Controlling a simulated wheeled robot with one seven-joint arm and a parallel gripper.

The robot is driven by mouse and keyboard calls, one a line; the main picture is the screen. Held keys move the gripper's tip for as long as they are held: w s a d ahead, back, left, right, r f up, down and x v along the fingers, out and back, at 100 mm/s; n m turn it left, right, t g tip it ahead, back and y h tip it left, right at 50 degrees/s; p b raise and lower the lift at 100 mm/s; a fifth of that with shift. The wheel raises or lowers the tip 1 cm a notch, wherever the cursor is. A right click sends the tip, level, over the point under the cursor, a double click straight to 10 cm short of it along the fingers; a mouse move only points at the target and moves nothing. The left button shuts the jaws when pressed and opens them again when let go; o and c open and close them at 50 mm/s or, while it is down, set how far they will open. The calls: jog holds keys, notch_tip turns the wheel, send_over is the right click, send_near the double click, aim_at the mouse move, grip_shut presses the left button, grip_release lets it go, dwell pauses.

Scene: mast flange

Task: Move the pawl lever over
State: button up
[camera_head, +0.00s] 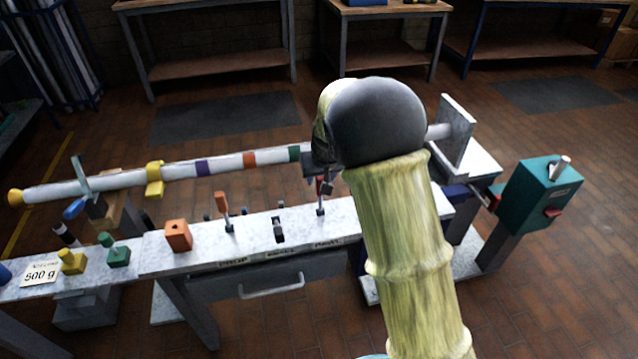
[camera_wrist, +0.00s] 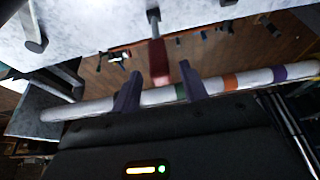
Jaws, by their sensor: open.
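A lever with a red handle (camera_head: 321,186) stands on the bench top, partly hidden by my gripper (camera_head: 325,182). In the wrist view the red handle (camera_wrist: 158,62) comes down from a grey stem, its end between or in front of my open gripper's two dark fingertips (camera_wrist: 160,76). I cannot tell whether either finger touches it. A second lever with an orange handle (camera_head: 222,203) stands further left, and a short dark lever (camera_head: 279,228) sits between them. Labels run along the bench's front edge; I cannot read clearly which names the pawl lever.
A long white mast with coloured bands (camera_head: 180,174) lies behind the levers. An orange block (camera_head: 178,236) and green and yellow blocks sit left on the bench (camera_head: 255,255). A teal box (camera_head: 540,195) stands at the right. My arm covers the bench's right part.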

aim_at(320, 196)
jog(key=x, duration=0.3)
jog(key=shift+w+a+f, duration=0.1)
jog(key=shift+f, duration=0.1)
jog(key=shift+c, duration=0.4)
grip_shut()
jog(key=shift+f+b, duration=0.1)
jog(key=shift+b, duration=0.25)
